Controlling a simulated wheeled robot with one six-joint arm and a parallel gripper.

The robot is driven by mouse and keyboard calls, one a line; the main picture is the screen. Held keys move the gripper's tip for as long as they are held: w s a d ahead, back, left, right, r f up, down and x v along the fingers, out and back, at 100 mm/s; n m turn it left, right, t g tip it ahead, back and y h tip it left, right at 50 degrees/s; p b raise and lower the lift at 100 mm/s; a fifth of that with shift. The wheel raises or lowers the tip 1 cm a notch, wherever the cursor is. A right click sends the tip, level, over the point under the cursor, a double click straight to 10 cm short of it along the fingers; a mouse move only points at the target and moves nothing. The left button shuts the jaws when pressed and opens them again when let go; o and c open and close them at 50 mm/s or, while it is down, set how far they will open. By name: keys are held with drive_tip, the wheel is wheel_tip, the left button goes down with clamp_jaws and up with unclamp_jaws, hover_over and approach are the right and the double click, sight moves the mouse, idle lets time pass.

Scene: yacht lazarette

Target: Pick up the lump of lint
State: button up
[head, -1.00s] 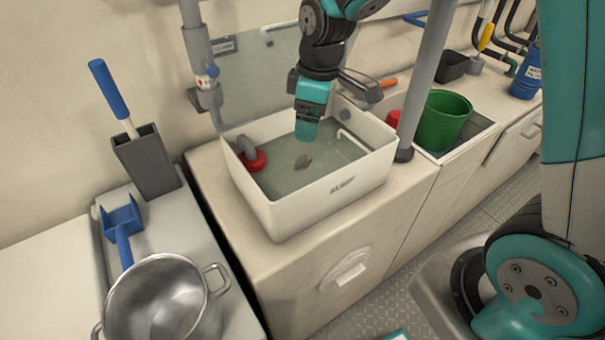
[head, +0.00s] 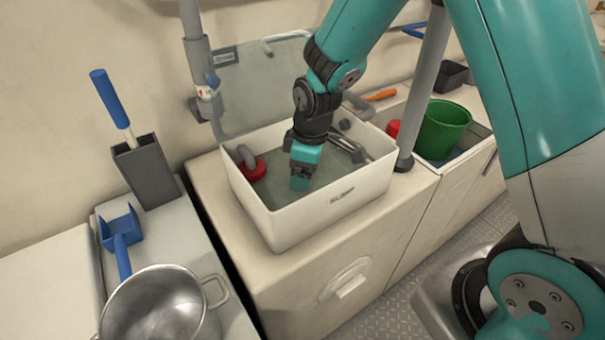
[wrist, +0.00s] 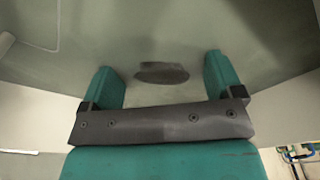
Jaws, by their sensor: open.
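The lump of lint (wrist: 162,74) is a small dark grey clump in the wrist view, on the grey-green floor of the sump box. It lies ahead of my gripper (wrist: 163,82), roughly centred between the two teal fingers, which are apart with nothing between them. In the head view my gripper (head: 300,184) points down inside the white sump box (head: 335,200) and hides the lint. I cannot tell how far the fingertips are above the floor.
Inside the box, a red-based fitting (head: 252,170) stands at the left. The box walls surround my gripper closely. A green bucket (head: 442,128) is to the right, a steel pot (head: 160,305) at front left, and a grey post (head: 425,90) behind right.

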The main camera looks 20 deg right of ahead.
drive_tip(key=c, duration=0.9)
drive_tip(key=shift+c, duration=0.3)
